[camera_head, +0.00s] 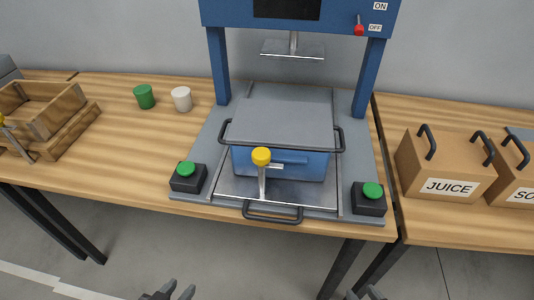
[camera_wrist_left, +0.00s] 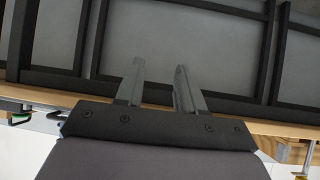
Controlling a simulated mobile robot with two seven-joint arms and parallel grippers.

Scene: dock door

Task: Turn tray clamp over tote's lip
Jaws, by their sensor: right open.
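The blue tote (camera_head: 305,166) sits on the grey metal tray (camera_head: 225,186) in the press, with a flat grey top (camera_head: 278,120). The tray clamp, a metal lever with a yellow knob (camera_head: 261,157), stands upright at the tray's front, before the tote's front wall. I cannot tell whether any part of it overlaps the tote's lip. My left gripper (camera_head: 172,290) is at the bottom edge, well short of the table; its fingers are apart and empty in the left wrist view (camera_wrist_left: 158,85). My right gripper (camera_head: 365,293) is open at the bottom edge, also away from the clamp.
Black button boxes with green buttons stand left (camera_head: 187,179) and right (camera_head: 369,200) of the tray. A black tray handle (camera_head: 272,217) juts out in front. The press plate (camera_head: 293,50) hangs above. Cups, a wooden crate (camera_head: 45,110) and a JUICE box (camera_head: 440,172) stand aside.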

